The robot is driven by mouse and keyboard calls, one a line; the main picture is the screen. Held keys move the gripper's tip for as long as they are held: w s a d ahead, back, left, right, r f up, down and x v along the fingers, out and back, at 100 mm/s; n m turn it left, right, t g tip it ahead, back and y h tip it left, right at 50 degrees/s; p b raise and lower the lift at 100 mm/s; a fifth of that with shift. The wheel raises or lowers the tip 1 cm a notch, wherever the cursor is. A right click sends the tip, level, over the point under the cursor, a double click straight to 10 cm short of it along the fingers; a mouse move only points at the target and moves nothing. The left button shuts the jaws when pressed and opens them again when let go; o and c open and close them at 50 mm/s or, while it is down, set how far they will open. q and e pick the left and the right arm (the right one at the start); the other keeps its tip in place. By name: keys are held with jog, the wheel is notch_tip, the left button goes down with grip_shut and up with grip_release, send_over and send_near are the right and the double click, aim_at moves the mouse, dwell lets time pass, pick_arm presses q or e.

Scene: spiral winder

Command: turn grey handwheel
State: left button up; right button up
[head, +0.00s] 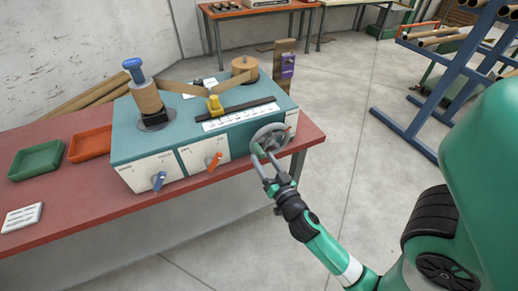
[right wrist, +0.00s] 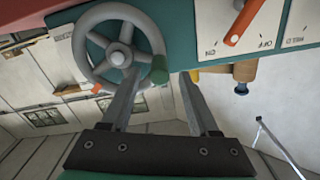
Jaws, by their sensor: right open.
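The grey handwheel (head: 272,137) is on the right end of the front of the teal winder. In the right wrist view the wheel (right wrist: 120,57) shows its spokes, round hub and a dark green handle knob (right wrist: 160,70) on the rim. My right gripper (head: 264,162) is open just in front of the wheel's lower part. In the right wrist view its fingers stand apart, and the knob appears between the fingertips (right wrist: 159,74). The left finger covers part of the rim. I cannot tell whether either finger touches the knob. My left gripper is not in view.
The winder (head: 150,135) stands on a red table (head: 80,215), with an orange lever (head: 214,160) and a blue lever (head: 159,181) left of the wheel. Green (head: 37,160) and orange (head: 90,143) trays lie farther left. Floor right of the table is open up to a blue rack (head: 405,130).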

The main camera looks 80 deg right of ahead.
jog(key=x, duration=0.4)
grip_shut()
dwell(1.4)
